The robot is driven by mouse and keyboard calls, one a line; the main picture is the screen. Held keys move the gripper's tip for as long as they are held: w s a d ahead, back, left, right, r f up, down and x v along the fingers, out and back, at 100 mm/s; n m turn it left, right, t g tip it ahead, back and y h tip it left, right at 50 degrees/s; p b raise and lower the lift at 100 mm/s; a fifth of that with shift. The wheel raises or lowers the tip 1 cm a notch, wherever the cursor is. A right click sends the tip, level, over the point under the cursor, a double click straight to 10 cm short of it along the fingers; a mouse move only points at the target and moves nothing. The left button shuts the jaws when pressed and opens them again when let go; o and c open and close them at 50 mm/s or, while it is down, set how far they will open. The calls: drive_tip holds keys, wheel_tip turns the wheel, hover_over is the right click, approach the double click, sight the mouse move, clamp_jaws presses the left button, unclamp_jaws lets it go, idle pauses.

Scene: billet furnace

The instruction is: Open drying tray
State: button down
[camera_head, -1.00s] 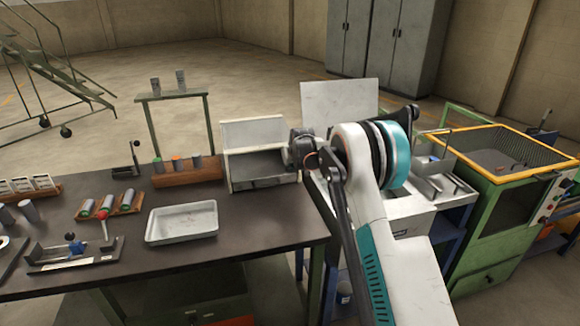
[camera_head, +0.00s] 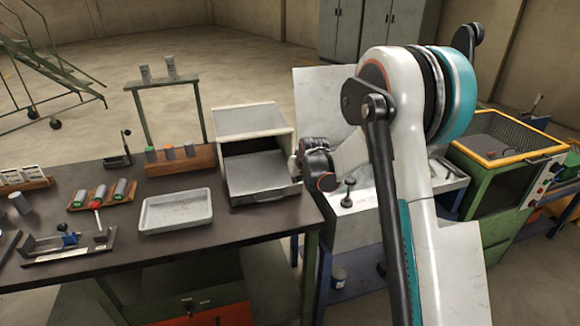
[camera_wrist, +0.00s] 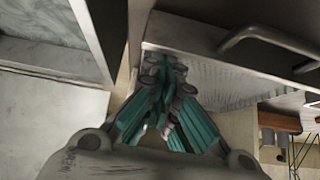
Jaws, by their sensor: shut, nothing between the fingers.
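The drying tray (camera_head: 258,174) is a shallow grey metal tray. It sticks out of the front of a white box (camera_head: 252,121) on the bench's right end, with a handle (camera_head: 268,196) along its front edge. In the wrist view, a bar handle (camera_wrist: 268,38) on a pale panel, apparently the tray's, is to the upper right of my gripper (camera_wrist: 166,68). My gripper is shut and empty, with its teal-sided fingers together and apart from the bar. In the head view, my arm hides the fingers, just right of the tray.
A shallow white metal pan (camera_head: 176,212) lies on the dark bench (camera_head: 135,248) left of the tray. A wooden rack (camera_head: 180,161) with several cylinders stands behind it. A white-topped station is close on the right, partly behind my arm. A yellow-rimmed green machine (camera_head: 510,175) stands beyond.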

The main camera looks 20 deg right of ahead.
drive_tip(key=shift+s, duration=1.7)
